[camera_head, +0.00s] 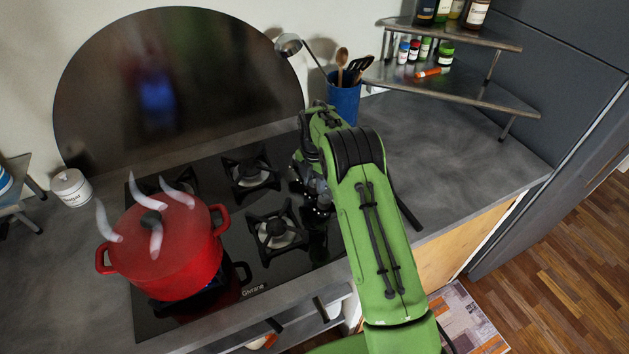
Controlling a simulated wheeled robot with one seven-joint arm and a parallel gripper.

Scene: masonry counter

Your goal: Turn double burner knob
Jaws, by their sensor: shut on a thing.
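The black gas hob (222,215) is set into the grey counter, with several burners under black grates. The burner knobs at its right edge are mostly hidden behind my gripper and arm. My gripper (318,212) is low over this right edge, shut on what appears to be a burner knob; the contact itself is hard to see. A red pot (165,262) with its lid on steams over the front left burner, where a bluish flame shows. The back right burner (250,173) and front right burner (278,232) are bare.
A blue utensil holder (344,102) with a ladle and spoons stands behind my arm. A metal corner shelf (450,88) holds bottles and jars. A white canister (71,187) stands left of the hob. The counter (460,165) to the right is clear.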

